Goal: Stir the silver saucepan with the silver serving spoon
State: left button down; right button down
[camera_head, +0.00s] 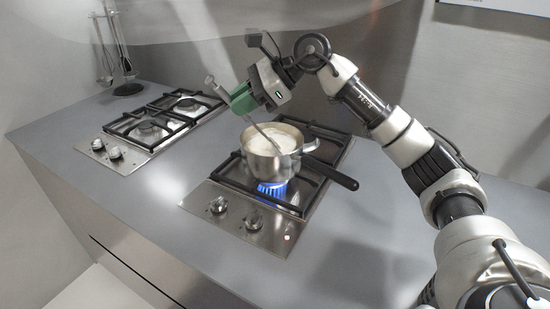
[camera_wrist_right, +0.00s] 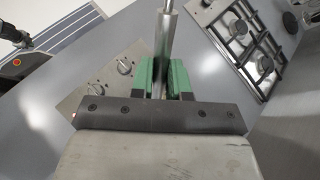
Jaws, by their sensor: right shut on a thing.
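The silver saucepan (camera_head: 271,164) stands on a burner of the right hob, with a blue flame under it and its black handle (camera_head: 331,175) pointing right. It holds a pale, creamy content. My right gripper (camera_head: 240,103) is above and behind the pan, shut on the silver serving spoon (camera_head: 215,88). One end of the spoon sticks out up and to the left; the other slants down into the pan, its tip hidden in the content. In the right wrist view, the spoon (camera_wrist_right: 164,42) stands between the green fingers (camera_wrist_right: 162,78). My left gripper is not in view.
The right hob (camera_head: 236,209) has black grates and two knobs. A second hob (camera_head: 152,131) lies to the left with nothing on its grates. A utensil stand (camera_head: 127,88) is at the back left. The grey counter (camera_head: 350,240) right of the pan is clear.

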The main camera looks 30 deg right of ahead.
aim_at(211, 77)
jog(key=a+r+p, duration=0.1)
jog(key=a+r, duration=0.1)
jog(key=a+r+p, duration=0.1)
jog(key=r+p, duration=0.1)
jog(key=r, duration=0.1)
jog(key=a+r+p, duration=0.2)
jog(key=r, duration=0.1)
jog(key=shift+a, duration=0.3)
jog(key=shift+a+r+p, duration=0.35)
jog(key=shift+r+p, duration=0.05)
jog(key=shift+p, duration=0.05)
jog(key=shift+s+r+p, duration=0.1)
jog(key=shift+r+p, duration=1.3)
jog(key=shift+r, duration=0.65)
